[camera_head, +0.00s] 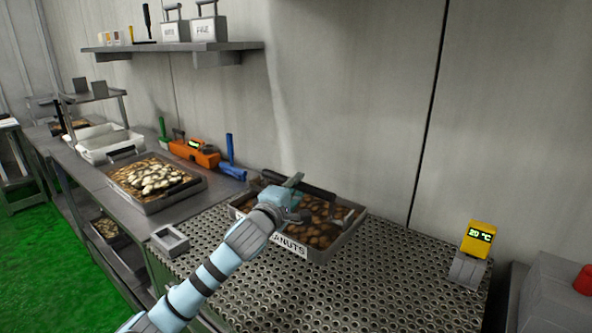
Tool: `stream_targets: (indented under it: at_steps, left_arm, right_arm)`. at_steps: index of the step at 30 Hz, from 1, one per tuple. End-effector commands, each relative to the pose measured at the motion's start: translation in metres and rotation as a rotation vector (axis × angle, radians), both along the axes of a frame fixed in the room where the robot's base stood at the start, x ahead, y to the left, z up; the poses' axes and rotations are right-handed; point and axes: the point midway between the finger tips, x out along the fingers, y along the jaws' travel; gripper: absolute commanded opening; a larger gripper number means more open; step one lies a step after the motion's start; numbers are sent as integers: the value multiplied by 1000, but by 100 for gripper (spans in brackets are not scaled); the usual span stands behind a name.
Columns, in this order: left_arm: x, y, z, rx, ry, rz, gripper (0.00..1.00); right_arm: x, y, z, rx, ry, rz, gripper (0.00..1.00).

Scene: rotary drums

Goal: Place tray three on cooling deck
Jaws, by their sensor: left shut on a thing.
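A grey metal tray of brown nuts (343,232) is at the far left part of the perforated metal deck (330,296). A white label ending in "NUTS" is on its front, partly covered by my arm. My left gripper (290,193) is over the tray and shut, apparently on the dark bar handle (305,187) along its back side; the grip itself is mostly hidden. I cannot tell if the tray rests on the deck or hangs just above it. My right gripper is not in view.
A small grey box (170,240) sits at the deck's left. A yellow 20 °C display (478,240) stands right. The deck's front is clear.

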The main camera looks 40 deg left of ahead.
Motion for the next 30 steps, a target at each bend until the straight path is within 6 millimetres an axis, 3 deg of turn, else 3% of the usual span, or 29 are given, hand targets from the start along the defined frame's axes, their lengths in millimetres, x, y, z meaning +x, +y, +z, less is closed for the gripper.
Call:
stream_targets:
  at_steps: [3, 8, 15, 27, 28, 30]
  left_arm:
    - [0, 0, -29, 2, -4, -1, 0]
    - [-1, 1, -44, 3, -5, 0, 0]
    - [-1, 1, -91, 2, -4, 1, 0]
    - [-1, 1, -98, 4, -6, 0, 0]
    - [-2, 2, -101, 1, -2, 3, 20]
    - [-2, 2, -100, 1, -2, 2, 31]
  right_arm:
    - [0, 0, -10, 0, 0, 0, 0]
    - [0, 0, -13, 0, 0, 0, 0]
    - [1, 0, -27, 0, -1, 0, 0]
    - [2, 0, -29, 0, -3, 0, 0]
    - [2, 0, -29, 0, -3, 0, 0]
    - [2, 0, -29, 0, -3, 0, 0]
